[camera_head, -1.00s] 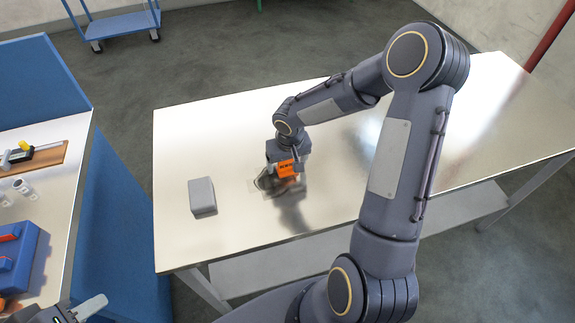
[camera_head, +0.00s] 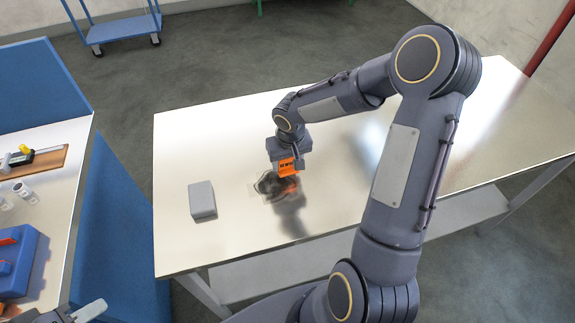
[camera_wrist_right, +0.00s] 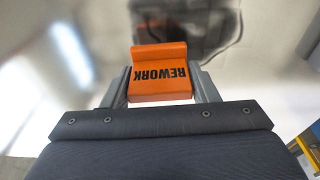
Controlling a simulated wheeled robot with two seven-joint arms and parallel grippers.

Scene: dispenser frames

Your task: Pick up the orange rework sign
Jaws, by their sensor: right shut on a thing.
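The orange rework sign (camera_head: 286,166) is held by my right gripper (camera_head: 287,163) over the metal table (camera_head: 235,135). In the right wrist view the sign (camera_wrist_right: 160,72) sits between the two grey fingers of the right gripper (camera_wrist_right: 161,90), and its black word REWORK reads upside down. The sign appears to be just above the table, with its reflection below it. My left gripper (camera_head: 85,312) only partly shows at the bottom left edge; its jaw opening cannot be judged.
A grey block (camera_head: 202,200) stands on the table left of the sign. The right side of the table is clear. A second table at the left holds a blue box (camera_head: 22,262), small white cups (camera_head: 25,193) and a wooden board (camera_head: 45,160). A blue cart (camera_head: 122,25) stands behind.

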